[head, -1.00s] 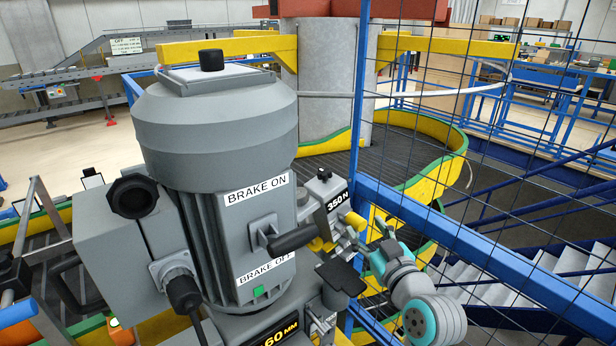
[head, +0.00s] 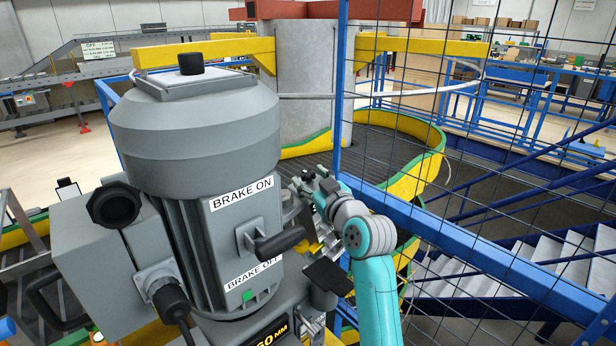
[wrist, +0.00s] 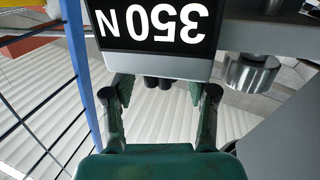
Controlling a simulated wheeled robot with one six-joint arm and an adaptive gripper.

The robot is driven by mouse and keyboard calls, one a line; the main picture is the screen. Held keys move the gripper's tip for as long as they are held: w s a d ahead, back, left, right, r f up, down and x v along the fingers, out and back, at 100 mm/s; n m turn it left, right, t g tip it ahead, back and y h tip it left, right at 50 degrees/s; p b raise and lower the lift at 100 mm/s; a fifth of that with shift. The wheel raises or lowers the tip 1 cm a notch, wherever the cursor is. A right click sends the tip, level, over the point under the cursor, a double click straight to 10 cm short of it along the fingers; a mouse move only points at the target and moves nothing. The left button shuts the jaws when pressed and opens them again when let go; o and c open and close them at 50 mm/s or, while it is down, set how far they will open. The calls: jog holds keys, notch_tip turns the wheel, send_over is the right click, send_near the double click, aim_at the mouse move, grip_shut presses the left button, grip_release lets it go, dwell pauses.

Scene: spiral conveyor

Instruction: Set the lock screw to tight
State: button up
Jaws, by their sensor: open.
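I cannot surely tell which fitting is the lock screw. In the wrist view, a block with a black "350 N" label (wrist: 152,25) fills the top, upside down. A silver ribbed round part (wrist: 250,72) hangs to its right, and small dark round parts (wrist: 158,83) show under its edge. My gripper (wrist: 158,92) is open, its fingers apart on either side of the block's lower edge; contact is unclear. In the head view, my gripper (head: 312,188) is right of the grey motor (head: 195,130), and my arm hides most of the labelled block.
The motor carries a brake lever (head: 280,244) between "BRAKE ON" and "BRAKE OFF" labels. A blue-framed mesh fence (head: 480,265) stands close on the right. A yellow and green spiral conveyor (head: 425,180) curves behind. A dark plate (head: 328,276) juts out below my gripper.

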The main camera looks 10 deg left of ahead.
jog(key=shift+x, duration=0.85)
grip_shut()
jog(key=shift+f, duration=0.1)
jog(key=shift+a+m+t+h, duration=0.1)
jog(key=shift+m+t+h, duration=0.5)
jog(key=shift+h, duration=0.1)
jog(key=shift+m+t+h, duration=1.1)
jog(key=shift+m+h, duration=0.3)
jog(key=shift+h, duration=0.2)
jog(key=shift+m+t+h, duration=0.3)
jog(key=shift+m+h, duration=0.2)
jog(key=shift+h, duration=0.3)
